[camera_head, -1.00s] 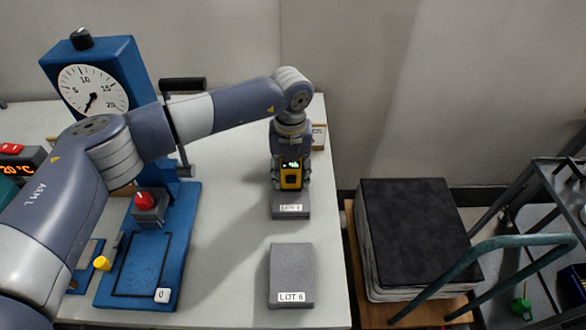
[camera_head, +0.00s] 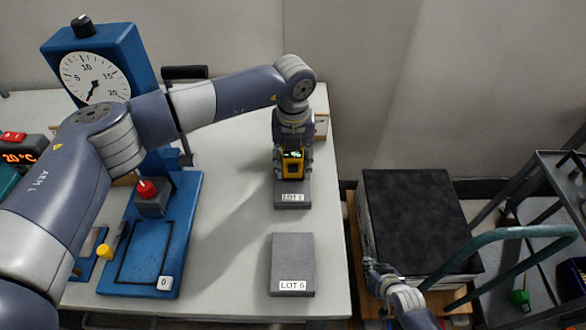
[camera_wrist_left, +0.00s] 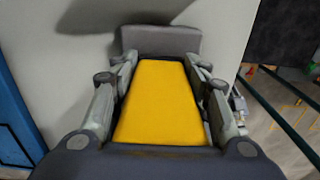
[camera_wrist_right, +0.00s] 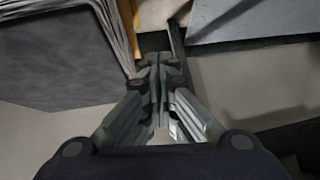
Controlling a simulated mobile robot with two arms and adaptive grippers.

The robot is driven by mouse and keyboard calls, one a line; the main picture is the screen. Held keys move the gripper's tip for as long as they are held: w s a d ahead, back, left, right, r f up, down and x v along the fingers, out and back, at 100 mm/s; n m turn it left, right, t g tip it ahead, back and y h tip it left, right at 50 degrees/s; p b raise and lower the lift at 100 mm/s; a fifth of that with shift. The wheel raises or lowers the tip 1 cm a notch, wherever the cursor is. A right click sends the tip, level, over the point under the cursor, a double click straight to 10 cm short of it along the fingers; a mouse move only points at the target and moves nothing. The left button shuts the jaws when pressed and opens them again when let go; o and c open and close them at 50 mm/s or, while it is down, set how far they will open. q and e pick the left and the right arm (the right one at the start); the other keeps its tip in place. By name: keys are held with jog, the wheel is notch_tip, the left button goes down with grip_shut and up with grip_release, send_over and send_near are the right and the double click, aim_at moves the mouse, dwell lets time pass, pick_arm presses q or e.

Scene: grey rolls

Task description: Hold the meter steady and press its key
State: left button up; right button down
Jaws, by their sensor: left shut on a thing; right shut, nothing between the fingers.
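The yellow meter (camera_head: 293,168) stands upright at the far grey block on the table, with a small lit green display facing me. My left gripper (camera_head: 292,155) is shut on it from above. In the left wrist view the yellow top of the meter (camera_wrist_left: 160,105) lies between the two fingers of the left gripper (camera_wrist_left: 160,90). I cannot make out the meter's key. My right gripper (camera_head: 374,268) is shut and empty, low beside the table's right edge near the black-topped stack. Its fingertips meet in the right wrist view (camera_wrist_right: 156,65).
A grey block labelled LOT 6 (camera_head: 292,262) lies nearer on the white table (camera_head: 235,255). A blue dial stand (camera_head: 185,235) with a red knob stands left. The black-topped stack (camera_head: 415,215) and a trolley with a green handle (camera_head: 500,236) are right of the table.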

jog(key=w+a+r+t+y, duration=0.2)
jog(key=w+a+r, duration=0.1)
jog(key=r, duration=0.7)
jog(key=w+a+r+t+y, duration=0.1)
jog(key=w+a+r, duration=0.25)
jog(key=r, duration=0.65)
jog(key=w+a+r+t+y, duration=0.2)
jog(key=w+r, duration=0.1)
jog(key=r, duration=0.8)
jog(key=s+a+r+n+y, duration=0.1)
jog(key=s+a+r+y, duration=0.15)
jog(key=a+r, duration=0.3)
jog(key=s+a, duration=0.3)
jog(key=s+a+f+g+y, duration=0.1)
jog(key=s+a, duration=0.1)
jog(key=s, duration=0.2)
jog(key=s+a+f+y, duration=0.1)
jog(key=s+a, duration=0.2)
jog(key=s, duration=0.1)
jog(key=shift+a+g+y, duration=0.25)
jog(key=shift+a+g, duration=0.05)
jog(key=shift+a, duration=0.05)
jog(key=shift+w, duration=0.15)
jog(key=shift+w, duration=4.35)
